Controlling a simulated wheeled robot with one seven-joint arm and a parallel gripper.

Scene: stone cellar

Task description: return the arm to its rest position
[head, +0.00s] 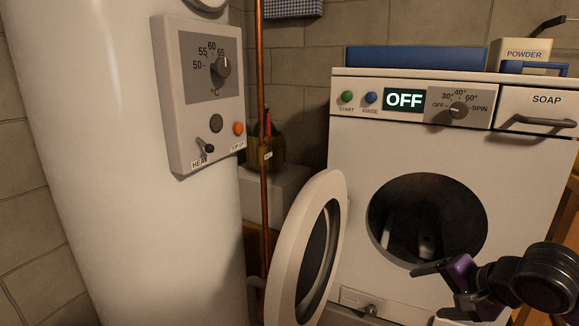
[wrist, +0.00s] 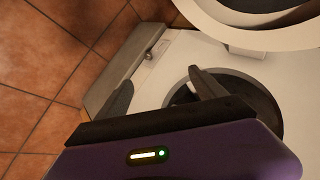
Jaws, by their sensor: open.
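My gripper (head: 440,288) is in front of the lower right of the white washing machine (head: 350,150), near the lower right edge of its round drum opening (head: 425,215). In the wrist view my gripper (wrist: 158,80) has its two dark fingers spread, with nothing between them. The machine's round door (head: 294,250) stands open to the left, and its rim shows at the top right of the wrist view (wrist: 235,35). The machine's display (head: 404,100) reads OFF. Pale shapes show in the dark drum, too unclear to name.
A white boiler (head: 100,160) with a control panel (head: 203,95) stands at the left. A copper pipe (head: 263,190) runs upright beside it. A powder box (head: 522,54) and a blue object (head: 415,59) are on the machine's top. Tiled floor (wrist: 50,60) is clear at the left of the wrist view.

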